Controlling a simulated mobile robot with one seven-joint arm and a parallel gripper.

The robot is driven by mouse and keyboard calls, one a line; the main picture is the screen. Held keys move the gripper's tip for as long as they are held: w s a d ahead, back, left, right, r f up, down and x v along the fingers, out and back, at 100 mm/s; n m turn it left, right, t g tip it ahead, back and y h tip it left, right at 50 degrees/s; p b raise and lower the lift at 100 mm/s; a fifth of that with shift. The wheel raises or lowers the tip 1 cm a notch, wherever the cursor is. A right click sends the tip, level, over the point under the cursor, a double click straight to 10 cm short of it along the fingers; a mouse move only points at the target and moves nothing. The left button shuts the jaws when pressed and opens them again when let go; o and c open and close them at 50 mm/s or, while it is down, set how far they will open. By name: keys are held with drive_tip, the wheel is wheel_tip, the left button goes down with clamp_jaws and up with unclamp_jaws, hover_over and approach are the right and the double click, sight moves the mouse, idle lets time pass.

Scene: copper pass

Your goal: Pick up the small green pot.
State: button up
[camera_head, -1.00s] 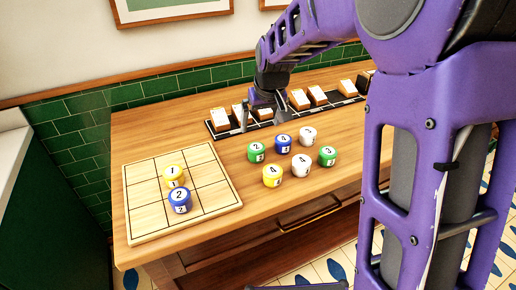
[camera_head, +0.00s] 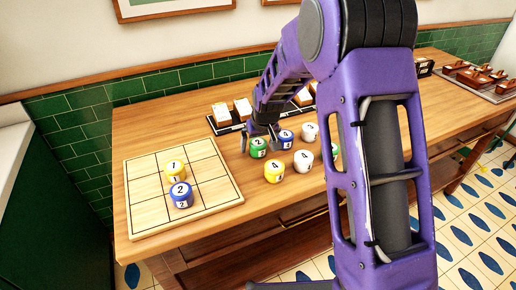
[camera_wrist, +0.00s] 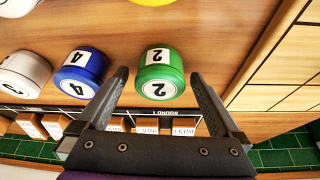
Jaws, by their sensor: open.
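A green pot (camera_head: 258,149) marked 2 stands upright on the wooden counter. It also shows in the wrist view (camera_wrist: 170,70), framed between my fingertips with a gap on each side. My gripper (camera_head: 261,138) is open and empty, pointing down over this pot; the wrist view shows both fingers (camera_wrist: 160,76). I cannot tell how far down the fingers reach beside it. A second green pot (camera_head: 335,150) is mostly hidden behind my arm in the head view.
A blue pot (camera_head: 286,138) stands close to the right of the green one. A yellow pot (camera_head: 274,171) and two white pots (camera_head: 303,161) are nearby. A gridded board (camera_head: 217,193) at left holds a yellow and a blue pot. A dark rack (camera_head: 222,126) of cards lies behind.

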drive_tip(key=shift+c, duration=0.3)
drive_tip(key=c, duration=1.5)
